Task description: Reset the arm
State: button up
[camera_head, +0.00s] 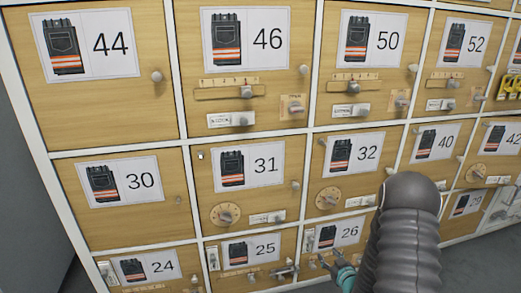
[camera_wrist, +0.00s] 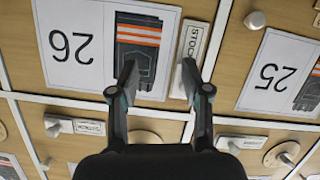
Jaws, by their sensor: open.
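My arm (camera_head: 400,225) reaches in from the lower right in the head view. My gripper (camera_head: 328,262) is in front of the locker door marked 26 (camera_head: 352,231). In the wrist view my gripper (camera_wrist: 158,78) is open, its two fingers apart with nothing between them. The door 26 label (camera_wrist: 90,45) appears upside down there, just beyond the fingers. A small white plate with lettering (camera_wrist: 193,45) is by the right fingertip. Whether a fingertip touches the door cannot be told.
A bank of wooden lockers with numbered trouser labels fills the head view. Doors 31 (camera_head: 262,164) and 32 (camera_head: 368,152) carry round dials, and doors 46 (camera_head: 267,39) and 50 (camera_head: 387,39) carry sliders. Door 25 (camera_head: 266,248) is left of my gripper. Grey floor (camera_head: 470,262) shows at lower right.

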jog(key=s+a+r+m+g+h+p, duration=0.15)
jog(key=s+r, duration=0.25)
jog(key=r, duration=0.9)
jog(key=s+r+m+g+h+p, duration=0.1)
jog(key=s+r+g+h+p, duration=0.15)
jog(key=r, duration=1.05)
jog(key=s+a+r+g+p, duration=0.1)
jog(key=s+r, duration=0.3)
jog(key=s, duration=0.5)
jog(key=s+a+r+m+g+p, duration=0.1)
jog(key=s+r, duration=0.4)
jog(key=s, duration=0.5)
jog(key=s+a+r+m+g+y+p, duration=0.1)
jog(key=s+a+r, duration=0.3)
jog(key=s, duration=0.5)
jog(key=shift+s+a+r+g, duration=0.25)
jog(key=shift+a+g, duration=0.25)
jog(key=shift+g, duration=0.3)
